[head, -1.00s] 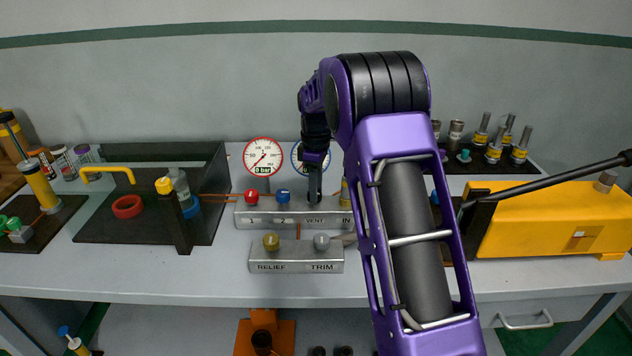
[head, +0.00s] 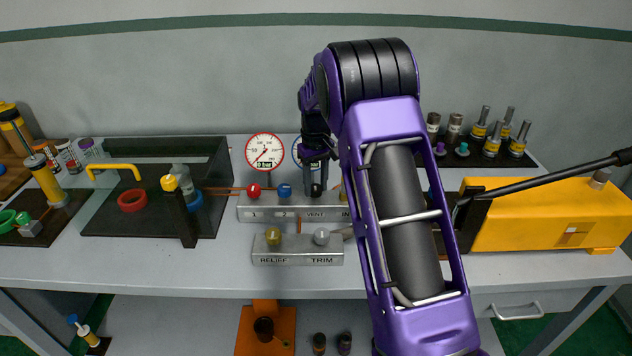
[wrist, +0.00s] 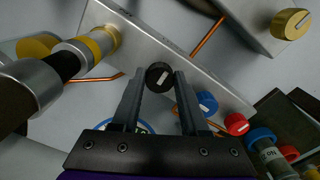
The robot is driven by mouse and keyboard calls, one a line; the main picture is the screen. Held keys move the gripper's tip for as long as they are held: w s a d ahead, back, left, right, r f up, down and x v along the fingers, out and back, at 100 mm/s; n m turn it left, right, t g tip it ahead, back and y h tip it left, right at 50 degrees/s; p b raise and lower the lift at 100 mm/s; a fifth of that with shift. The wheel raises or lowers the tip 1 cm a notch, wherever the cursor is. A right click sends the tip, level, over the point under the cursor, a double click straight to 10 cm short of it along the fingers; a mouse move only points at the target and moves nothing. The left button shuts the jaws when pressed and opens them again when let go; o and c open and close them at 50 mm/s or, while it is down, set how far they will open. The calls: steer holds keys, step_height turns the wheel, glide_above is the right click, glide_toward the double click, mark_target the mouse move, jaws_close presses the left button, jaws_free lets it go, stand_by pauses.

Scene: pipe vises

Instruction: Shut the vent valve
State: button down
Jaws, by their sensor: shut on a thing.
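The vent valve is a black knob (wrist: 159,76) with a pale pointer mark, on the metal manifold block in the wrist view. In the head view the vent knob (head: 316,190) shows above the VENT label. My gripper (wrist: 158,73) has one fingertip on each side of the knob and is shut on it. The knob's pointer mark lies at a slant in the wrist view.
Red knob 1 (head: 254,190) and blue knob 2 (head: 285,190) sit left of the vent knob. The RELIEF/TRIM block (head: 297,249) stands in front. A red-rimmed gauge (head: 265,151) is behind. A yellow pump (head: 545,217) with a long black handle is at the right.

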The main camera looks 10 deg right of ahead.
mark_target(316, 187)
steer(key=shift+m, duration=0.4)
steer(key=shift+c, duration=2.1)
jaws_free()
step_height(316, 187, up, 17)
steer(key=shift+r+p, duration=0.2)
steer(key=shift+p, duration=0.25)
